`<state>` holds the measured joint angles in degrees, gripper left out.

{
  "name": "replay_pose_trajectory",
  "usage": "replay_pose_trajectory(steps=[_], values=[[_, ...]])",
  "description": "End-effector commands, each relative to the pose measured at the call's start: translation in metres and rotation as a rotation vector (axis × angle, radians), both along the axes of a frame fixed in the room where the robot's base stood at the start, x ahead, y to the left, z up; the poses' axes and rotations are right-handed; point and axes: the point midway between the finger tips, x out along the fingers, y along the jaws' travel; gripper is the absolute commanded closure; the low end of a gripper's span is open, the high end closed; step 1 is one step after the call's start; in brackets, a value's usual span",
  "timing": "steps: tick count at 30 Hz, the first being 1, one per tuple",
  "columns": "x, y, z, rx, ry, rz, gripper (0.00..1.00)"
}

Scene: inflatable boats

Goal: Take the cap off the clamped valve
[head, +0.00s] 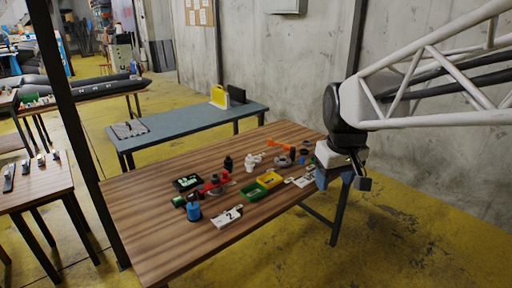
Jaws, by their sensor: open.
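On the wooden table (150,225), a red clamp-like piece (214,184) stands left of centre, with a small greyish part at it. This may be the clamped valve, but it is too small to make out a cap. A grey round part (283,160) and an orange piece (280,146) lie near the back right. My gripper (343,182) hangs at the table's right end, well right of the red piece. Its fingers are apart, and I see nothing held between them.
A yellow tray (269,179) and a green tray (255,192) sit mid-table. Around them are a black bottle (228,163), a white piece (253,161), a blue container (193,211), a dark display (187,183) and a numbered white card (228,216). The table's front left is clear.

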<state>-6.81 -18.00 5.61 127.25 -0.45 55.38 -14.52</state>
Motion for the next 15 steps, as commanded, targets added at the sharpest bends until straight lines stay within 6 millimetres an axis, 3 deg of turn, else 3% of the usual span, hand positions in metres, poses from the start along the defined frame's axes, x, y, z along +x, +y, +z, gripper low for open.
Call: replay_pose_trajectory(steps=[15], values=[[0.123, 0.066, -0.005, -0.031, 0.04, 0.252, 0.43]])
